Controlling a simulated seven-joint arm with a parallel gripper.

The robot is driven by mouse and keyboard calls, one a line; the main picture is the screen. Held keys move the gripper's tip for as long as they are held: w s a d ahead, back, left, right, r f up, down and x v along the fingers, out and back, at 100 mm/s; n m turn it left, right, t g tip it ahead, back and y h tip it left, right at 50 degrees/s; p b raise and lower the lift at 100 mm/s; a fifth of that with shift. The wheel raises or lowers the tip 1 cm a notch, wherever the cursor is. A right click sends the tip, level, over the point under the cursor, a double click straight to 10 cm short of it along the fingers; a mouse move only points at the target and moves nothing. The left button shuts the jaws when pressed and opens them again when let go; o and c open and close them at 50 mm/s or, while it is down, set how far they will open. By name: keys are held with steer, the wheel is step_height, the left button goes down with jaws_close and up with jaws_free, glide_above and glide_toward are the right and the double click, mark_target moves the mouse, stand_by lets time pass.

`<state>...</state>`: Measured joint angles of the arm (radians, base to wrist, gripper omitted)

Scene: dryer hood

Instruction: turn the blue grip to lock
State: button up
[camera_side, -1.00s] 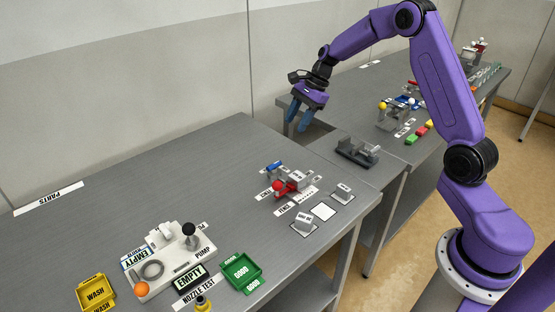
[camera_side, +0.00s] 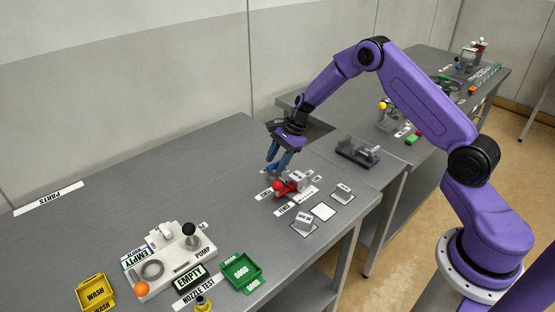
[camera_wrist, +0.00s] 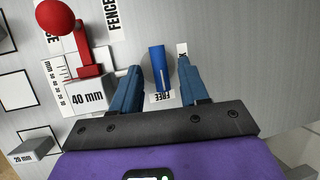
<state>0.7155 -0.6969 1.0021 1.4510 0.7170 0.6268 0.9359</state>
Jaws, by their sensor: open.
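The blue grip (camera_wrist: 157,68) shows in the wrist view between my two blue fingers, on a round grey base. It lies lengthwise up the picture, its lower end by the label FREE (camera_wrist: 161,97). A second label (camera_wrist: 182,48), partly hidden with a K showing, is at its upper right. My gripper (camera_side: 277,164) is open over the grip; in the wrist view its fingers (camera_wrist: 159,72) stand on either side, with a narrow gap visible at each. In the side view the fingers mostly hide the grip.
A red ball-ended lever (camera_wrist: 86,45) on a grey block marked 40 mm (camera_wrist: 90,97) stands close left of my fingers in the wrist view. Grey gauge blocks (camera_side: 304,221) sit nearby. A pump unit (camera_side: 170,262) and trays are farther off. The bench behind is clear.

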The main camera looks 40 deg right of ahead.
jaws_close()
steer(key=shift+n, duration=0.4)
steer(key=n+g, duration=0.2)
steer(key=n, duration=0.1)
steer(key=shift+w+n, duration=0.25)
steer(key=shift+n, duration=0.05)
steer(key=n+g, duration=0.1)
steer(key=n, duration=0.3)
steer(key=shift+w+n+g, duration=0.2)
steer(key=shift+n+g, duration=0.1)
steer(key=shift+g, duration=0.1)
steer(key=n, duration=0.1)
steer(key=n+g, duration=0.1)
steer(key=n, duration=0.2)
steer(key=shift+w+a+g+h, duration=0.1)
steer(key=shift+w+g+h, duration=0.15)
steer(key=shift+g+h, duration=0.15)
steer(key=shift+w+a+n+g+h, duration=0.1)
steer(key=shift+n+g+h, duration=0.25)
steer(key=shift+n, duration=0.9)
steer(key=shift+a+n+g+h, duration=0.15)
steer(key=shift+n+h, duration=0.3)
steer(key=shift+n, duration=0.8)
steer(key=shift+d, duration=0.1)
